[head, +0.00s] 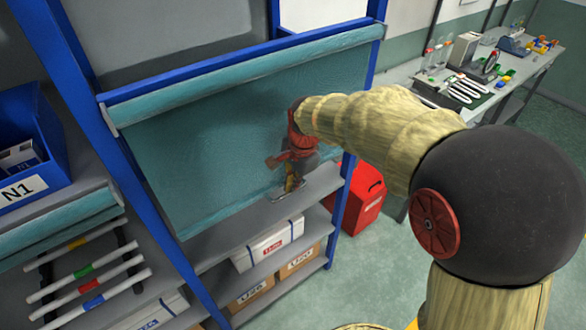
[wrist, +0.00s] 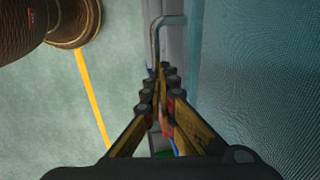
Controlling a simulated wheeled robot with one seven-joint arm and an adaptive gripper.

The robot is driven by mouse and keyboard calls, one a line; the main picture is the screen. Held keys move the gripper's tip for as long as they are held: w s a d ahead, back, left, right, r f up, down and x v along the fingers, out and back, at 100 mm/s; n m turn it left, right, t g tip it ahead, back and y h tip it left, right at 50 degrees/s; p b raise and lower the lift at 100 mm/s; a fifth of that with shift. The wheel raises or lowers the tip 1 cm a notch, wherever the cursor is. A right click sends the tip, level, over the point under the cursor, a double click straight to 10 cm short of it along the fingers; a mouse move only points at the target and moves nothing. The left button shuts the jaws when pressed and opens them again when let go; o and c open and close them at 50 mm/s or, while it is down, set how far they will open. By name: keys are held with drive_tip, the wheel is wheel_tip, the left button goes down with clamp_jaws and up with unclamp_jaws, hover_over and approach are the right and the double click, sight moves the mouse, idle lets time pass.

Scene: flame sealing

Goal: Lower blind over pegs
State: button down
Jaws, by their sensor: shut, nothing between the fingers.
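A teal blind (head: 200,130) hangs from a roller on the blue shelf frame, its lower edge reaching down beside a grey shelf. My gripper (head: 289,184) is at the lower right part of the blind, in front of it. In the wrist view, my gripper (wrist: 163,72) is shut and empty. A grey bent handle (wrist: 158,35) at the blind's edge lies just beyond the fingertips; I cannot tell whether they touch it. The blind (wrist: 260,70) fills the right of that view. I cannot make out pegs behind this blind.
A second teal blind (head: 60,225) sits rolled higher at left, above several banded white rods (head: 90,285). A blue N1 bin (head: 35,155) stands above it. A red box (head: 362,200) stands on the floor at right. Boxes (head: 268,243) fill the lower shelves.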

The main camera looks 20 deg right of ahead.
wheel_tip(320, 180, down, 21)
drive_tip(key=b, duration=0.6)
drive_tip(key=shift+r, duration=0.1)
drive_tip(key=shift+r, duration=0.1)
wheel_tip(320, 180, up, 14)
drive_tip(key=s+p, duration=0.2)
drive_tip(key=p, duration=0.2)
drive_tip(key=shift+s+d+p, duration=0.3)
drive_tip(key=shift+d+p, duration=0.05)
drive_tip(key=shift+d, duration=0.05)
